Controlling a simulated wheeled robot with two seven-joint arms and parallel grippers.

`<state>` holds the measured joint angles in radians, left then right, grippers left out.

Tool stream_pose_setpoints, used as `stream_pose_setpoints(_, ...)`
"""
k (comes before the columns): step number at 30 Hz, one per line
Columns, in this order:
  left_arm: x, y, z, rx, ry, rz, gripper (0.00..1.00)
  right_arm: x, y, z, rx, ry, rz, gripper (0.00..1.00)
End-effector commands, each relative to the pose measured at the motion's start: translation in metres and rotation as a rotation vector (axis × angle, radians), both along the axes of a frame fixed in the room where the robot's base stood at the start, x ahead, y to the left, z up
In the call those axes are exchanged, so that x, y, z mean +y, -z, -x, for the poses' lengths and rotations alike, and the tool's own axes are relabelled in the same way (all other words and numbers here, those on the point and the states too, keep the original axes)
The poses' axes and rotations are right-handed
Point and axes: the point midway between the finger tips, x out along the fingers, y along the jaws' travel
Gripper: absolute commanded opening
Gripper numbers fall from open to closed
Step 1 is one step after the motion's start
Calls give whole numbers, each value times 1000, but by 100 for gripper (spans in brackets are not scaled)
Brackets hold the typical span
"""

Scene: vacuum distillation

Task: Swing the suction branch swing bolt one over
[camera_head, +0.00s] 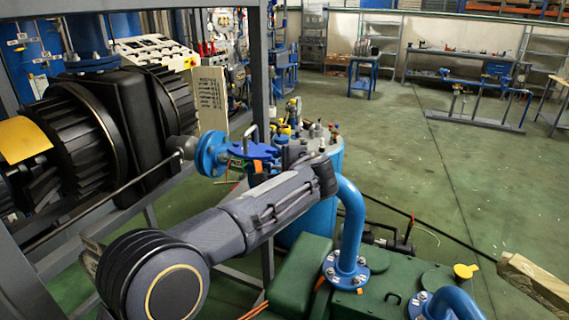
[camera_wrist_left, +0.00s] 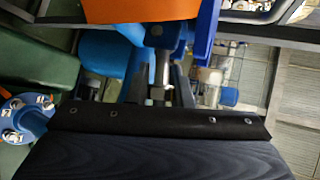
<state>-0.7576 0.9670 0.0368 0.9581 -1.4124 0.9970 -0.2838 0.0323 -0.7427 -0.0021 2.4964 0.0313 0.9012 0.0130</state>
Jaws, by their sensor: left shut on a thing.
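The suction branch shows in the head view as a blue flange (camera_head: 212,153) with a blue clamp-like part (camera_head: 255,150) and orange pieces beside it. My left arm reaches in from the lower left, and its dark wrist hides the gripper there. In the left wrist view, my left gripper (camera_wrist_left: 162,95) is shut on a slim metal swing bolt (camera_wrist_left: 162,75) below a dark blue fitting (camera_wrist_left: 162,35). An orange part (camera_wrist_left: 140,10) fills the top of that view. Which swing bolt this is, I cannot tell. My right gripper is not in view.
A blue vessel (camera_head: 326,165) with crowded fittings stands behind my wrist. A blue bent pipe (camera_head: 351,220) rises from green machinery (camera_head: 385,298) at the lower right. A grey frame (camera_head: 257,70) and black ribbed machine (camera_head: 80,130) crowd the left. Open green floor (camera_head: 400,150) lies beyond.

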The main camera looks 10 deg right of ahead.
Motion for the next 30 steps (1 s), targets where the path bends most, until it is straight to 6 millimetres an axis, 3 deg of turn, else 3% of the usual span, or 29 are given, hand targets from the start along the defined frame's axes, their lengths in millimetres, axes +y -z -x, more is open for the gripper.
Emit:
stream_pose_setpoints(3,1,-8,-1,43,-1,67,0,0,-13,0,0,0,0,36)
stream_pose_setpoints(12,2,-11,-1,119,-1,180,0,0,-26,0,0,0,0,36)
stream_pose_setpoints(29,2,-10,-1,141,-1,209,0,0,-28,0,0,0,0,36)
stream_pose_setpoints(30,2,-10,-1,140,-1,209,22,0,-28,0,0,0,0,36)
